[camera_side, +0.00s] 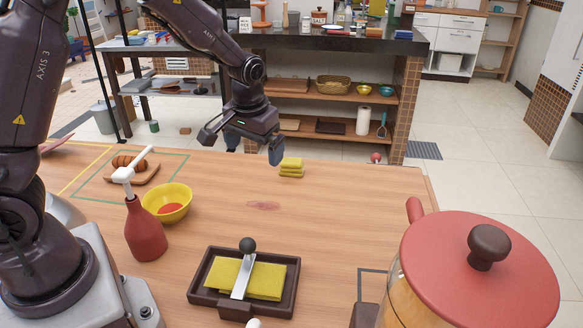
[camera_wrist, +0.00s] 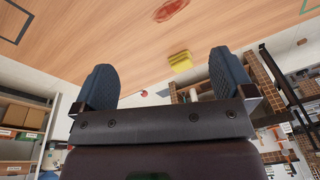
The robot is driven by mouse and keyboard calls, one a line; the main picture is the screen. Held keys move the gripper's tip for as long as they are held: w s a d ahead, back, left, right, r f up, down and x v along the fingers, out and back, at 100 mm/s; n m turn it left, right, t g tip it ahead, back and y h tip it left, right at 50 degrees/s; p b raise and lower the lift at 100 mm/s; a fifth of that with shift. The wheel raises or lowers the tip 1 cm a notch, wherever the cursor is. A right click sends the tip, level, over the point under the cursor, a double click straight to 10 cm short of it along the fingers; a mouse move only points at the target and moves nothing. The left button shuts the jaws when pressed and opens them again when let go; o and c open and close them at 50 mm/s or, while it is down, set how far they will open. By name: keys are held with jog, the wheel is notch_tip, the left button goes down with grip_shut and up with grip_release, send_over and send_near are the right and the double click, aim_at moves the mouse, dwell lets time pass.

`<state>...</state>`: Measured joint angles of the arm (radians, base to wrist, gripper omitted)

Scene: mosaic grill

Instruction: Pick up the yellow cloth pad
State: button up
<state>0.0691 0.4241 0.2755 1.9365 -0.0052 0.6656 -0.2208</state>
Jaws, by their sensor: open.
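A small stack of folded yellow cloth pads (camera_side: 291,168) lies near the far edge of the wooden table, and it also shows in the wrist view (camera_wrist: 180,61), between and beyond the fingertips. Another folded yellow cloth (camera_side: 262,281) lies in a dark tray (camera_side: 198,290) nearer the front, under a metal piece with a black knob (camera_side: 247,245). I cannot tell from looks alone which is the named pad. My gripper (camera_side: 254,148) is open and empty beside the stack, to its left in the side view. Its two blue-grey fingers (camera_wrist: 163,65) are wide apart, touching nothing.
A red bottle (camera_side: 145,230) and a yellow bowl (camera_side: 167,203) stand at the left, near a board with bread (camera_side: 132,168). A large red-lidded pot (camera_side: 480,270) fills the front right. The table between stack and tray is clear, with a reddish stain (camera_side: 263,205).

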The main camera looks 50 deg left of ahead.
jog(key=w+a+f+n+t+y, duration=0.1)
jog(key=w+a+f+n+y, duration=0.2)
jog(key=w+a+f, duration=0.55)
jog(key=n+t, duration=0.1)
jog(key=t, duration=0.1)
send_near(291, 162)
jog(key=x, duration=0.5)
jog(key=shift+w+d+f, duration=0.15)
jog(key=shift+f, duration=0.05)
jog(key=shift+a+x, duration=0.1)
jog(key=shift+x, duration=1.25)
jog(key=shift+a+x, duration=0.15)
jog(key=shift+x, duration=1.15)
jog(key=shift+r, duration=0.1)
jog(key=c, duration=0.9)
